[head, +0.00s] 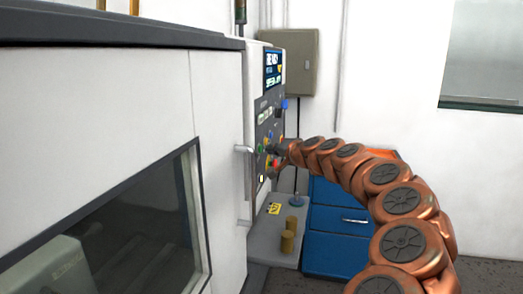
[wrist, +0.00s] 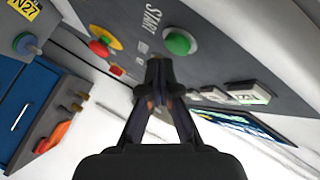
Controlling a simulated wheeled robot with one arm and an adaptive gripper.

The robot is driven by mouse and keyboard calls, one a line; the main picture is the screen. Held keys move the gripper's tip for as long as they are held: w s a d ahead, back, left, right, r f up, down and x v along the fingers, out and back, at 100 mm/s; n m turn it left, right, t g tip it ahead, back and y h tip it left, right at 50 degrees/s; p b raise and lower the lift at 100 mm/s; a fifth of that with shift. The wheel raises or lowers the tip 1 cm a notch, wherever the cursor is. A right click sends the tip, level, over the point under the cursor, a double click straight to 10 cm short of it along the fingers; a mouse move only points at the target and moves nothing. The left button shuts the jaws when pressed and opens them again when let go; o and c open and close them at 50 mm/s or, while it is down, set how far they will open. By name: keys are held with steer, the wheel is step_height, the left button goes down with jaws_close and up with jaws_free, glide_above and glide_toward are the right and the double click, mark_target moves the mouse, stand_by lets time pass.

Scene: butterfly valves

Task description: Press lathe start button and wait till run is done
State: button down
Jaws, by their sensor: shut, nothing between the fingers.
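The lathe's control panel (head: 264,104) is on the end of the white machine, with a lit screen (head: 273,68) at its top. In the wrist view the round green start button (wrist: 180,42) sits on the grey panel beside the word START. My gripper (wrist: 158,68) is shut and empty, its dark fingertips just below and left of the green button in the picture. The tips do not overlap the button; the depth gap is hard to judge. In the head view my arm reaches from the lower right to the panel, and my gripper (head: 284,149) is small there.
A red stop button on a yellow base (wrist: 101,41) is close to the green button. The lathe door has a handle (head: 239,185) and a dark window (head: 125,230). A blue drawer cabinet (head: 335,245) and small table (head: 262,243) stand below the panel.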

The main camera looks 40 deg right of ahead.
steer(key=shift+w+a, duration=0.15)
steer(key=shift+w, duration=0.05)
steer(key=shift+w+a, duration=0.1)
steer(key=shift+w, duration=0.05)
steer(key=shift+w+a+b, duration=0.3)
steer(key=shift+w, duration=0.1)
stand_by(0.9)
steer(key=shift+s+d, duration=0.1)
steer(key=shift+s, duration=0.05)
steer(key=shift+s+d+b, duration=0.4)
steer(key=shift+s+b, duration=0.1)
steer(key=shift+s, duration=0.05)
steer(key=shift+s+d, duration=0.1)
stand_by(0.4)
steer(key=s+d, duration=0.1)
steer(key=s+b, duration=0.1)
steer(key=s+d+b, duration=0.1)
steer(key=s, duration=0.1)
steer(key=shift+d, duration=0.35)
stand_by(0.7)
